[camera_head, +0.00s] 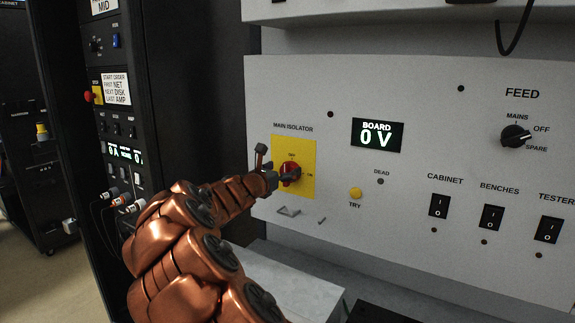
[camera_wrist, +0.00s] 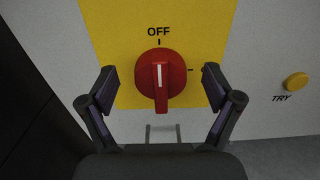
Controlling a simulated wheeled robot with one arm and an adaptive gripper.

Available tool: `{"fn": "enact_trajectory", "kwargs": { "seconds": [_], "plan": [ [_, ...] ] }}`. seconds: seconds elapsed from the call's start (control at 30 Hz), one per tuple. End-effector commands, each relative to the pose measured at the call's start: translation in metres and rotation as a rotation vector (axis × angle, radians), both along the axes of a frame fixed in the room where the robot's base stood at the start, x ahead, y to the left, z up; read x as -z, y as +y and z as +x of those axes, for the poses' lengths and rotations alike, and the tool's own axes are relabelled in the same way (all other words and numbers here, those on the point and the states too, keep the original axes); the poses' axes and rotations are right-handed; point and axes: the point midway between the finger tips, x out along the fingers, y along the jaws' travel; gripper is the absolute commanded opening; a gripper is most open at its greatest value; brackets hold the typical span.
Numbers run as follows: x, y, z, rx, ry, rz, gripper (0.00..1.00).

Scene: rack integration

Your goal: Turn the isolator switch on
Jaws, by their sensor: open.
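The main isolator switch is a red rotary knob (camera_wrist: 160,80) on a yellow plate (camera_wrist: 110,25). Its white mark points up to the OFF label in the wrist view. In the head view the knob (camera_head: 291,172) is partly hidden by my gripper (camera_head: 268,170). In the wrist view my gripper (camera_wrist: 170,90) is open, with one finger on each side of the knob. A gap shows between each finger and the knob. A second tick mark is to the knob's right, its label hidden behind the right finger.
The board display (camera_head: 377,135) reads 0 V. A yellow TRY button (camera_head: 355,193), a FEED selector (camera_head: 515,136) and rocker switches (camera_head: 439,205) sit to the right. A grey bracket (camera_wrist: 162,133) is below the knob. A dark rack (camera_head: 118,130) stands at left.

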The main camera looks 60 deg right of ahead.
Motion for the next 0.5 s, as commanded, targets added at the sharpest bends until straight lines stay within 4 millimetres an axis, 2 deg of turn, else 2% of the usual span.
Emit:
{"fn": "enact_trajectory", "kwargs": {
  "seconds": [0.2,0.5],
  "plan": [
    [0.000,-0.021,0.001,0.000,0.000,0.001,0.90],
    [0.000,-0.027,0.001,0.000,-0.001,0.001,0.90]
  ]
}}
